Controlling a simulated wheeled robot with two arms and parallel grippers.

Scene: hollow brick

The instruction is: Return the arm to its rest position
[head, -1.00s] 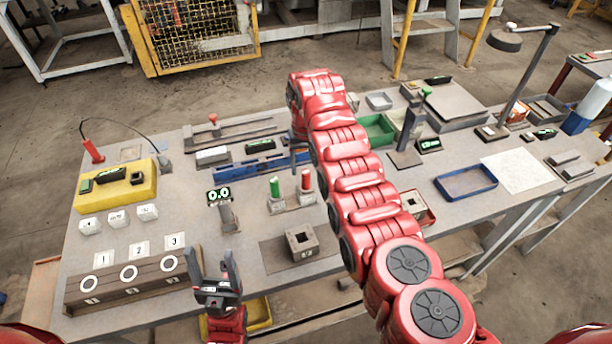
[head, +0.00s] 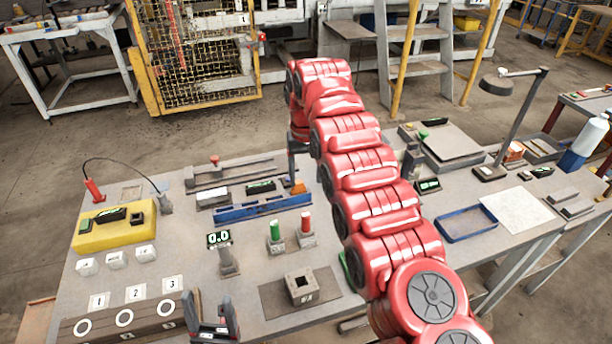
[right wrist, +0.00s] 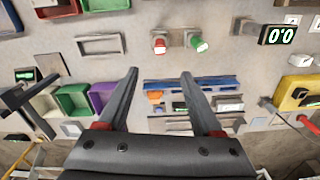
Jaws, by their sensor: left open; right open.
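My right arm (head: 365,180) reaches out over the table in the head view. Its gripper is mostly hidden there behind the arm. In the right wrist view my right gripper (right wrist: 160,76) is open, with nothing between its fingers, and points over the table. My left gripper (head: 214,314) is open and empty at the bottom of the head view, right of the numbered box. A grey hollow brick (head: 300,287) stands upright on a dark mat (head: 274,301), apart from both grippers.
A green cylinder (head: 275,231) and a red cylinder (head: 306,223) stand on small bases. A blue rack (head: 262,207) lies behind them. The numbered box (head: 125,324) is at front left, a blue tray (head: 466,222) at right. A lamp (head: 497,84) rises at far right.

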